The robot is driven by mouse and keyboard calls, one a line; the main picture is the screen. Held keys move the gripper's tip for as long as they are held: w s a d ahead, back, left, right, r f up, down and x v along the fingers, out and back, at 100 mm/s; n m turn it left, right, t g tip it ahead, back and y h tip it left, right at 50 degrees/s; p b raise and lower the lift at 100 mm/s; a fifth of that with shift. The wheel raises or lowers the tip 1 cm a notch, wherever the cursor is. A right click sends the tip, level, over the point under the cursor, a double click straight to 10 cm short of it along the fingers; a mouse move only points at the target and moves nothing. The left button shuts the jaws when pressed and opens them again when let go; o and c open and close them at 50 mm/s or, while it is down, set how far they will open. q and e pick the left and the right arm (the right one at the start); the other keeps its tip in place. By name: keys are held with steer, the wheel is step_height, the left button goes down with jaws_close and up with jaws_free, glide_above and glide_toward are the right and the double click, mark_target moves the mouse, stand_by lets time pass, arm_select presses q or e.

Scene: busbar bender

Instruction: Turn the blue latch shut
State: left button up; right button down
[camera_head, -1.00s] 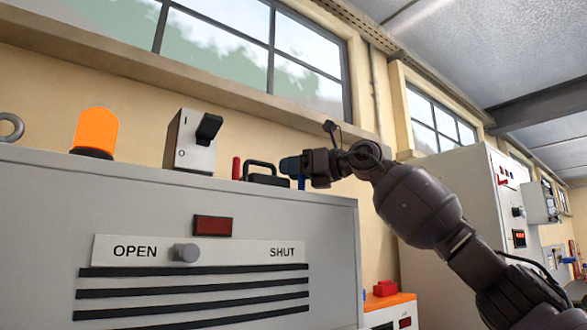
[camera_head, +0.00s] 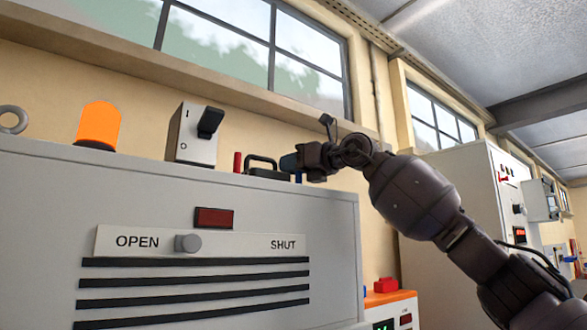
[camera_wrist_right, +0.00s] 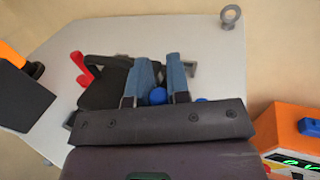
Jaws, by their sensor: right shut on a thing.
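My right gripper (camera_head: 291,162) is at the right end of the grey cabinet's top, beside a black handle (camera_head: 262,160). The blue latch (camera_head: 298,178) shows as a small blue piece just below the gripper. In the right wrist view, the two blue-grey fingers of my right gripper (camera_wrist_right: 159,76) are shut on the blue latch (camera_wrist_right: 157,96), which shows low between them. Another blue bit shows right of the fingers. The gripper hides most of the latch, so its exact angle cannot be told. My left gripper is not in view.
On the cabinet (camera_head: 60,215) stand an orange beacon (camera_head: 98,126), a switch box (camera_head: 192,138) and a red lever (camera_head: 237,162). The cabinet front has a grey knob (camera_head: 188,243) between OPEN and SHUT. An orange-topped unit (camera_head: 388,298) stands to the right.

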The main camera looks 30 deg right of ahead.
steer(key=m+h, duration=0.1)
steer(key=t+h+b, duration=0.1)
steer(key=shift+w+a+m+h+b, duration=0.2)
steer(key=shift+w+m+h+b, duration=0.1)
steer(key=shift+m, duration=0.1)
steer(key=shift+w+m+h+b, duration=0.25)
steer(key=shift+m+h+b, duration=0.4)
steer(key=shift+h, duration=0.45)
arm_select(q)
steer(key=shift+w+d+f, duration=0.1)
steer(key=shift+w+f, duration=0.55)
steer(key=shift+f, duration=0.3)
arm_select(e)
steer(key=shift+m+h, duration=0.25)
steer(key=shift+h, duration=0.05)
steer(key=shift+w+t, duration=0.1)
steer(key=shift+t, duration=0.2)
steer(key=c, duration=1.2)
jaws_free()
steer(key=shift+o, duration=0.5)
steer(key=shift+d, duration=0.1)
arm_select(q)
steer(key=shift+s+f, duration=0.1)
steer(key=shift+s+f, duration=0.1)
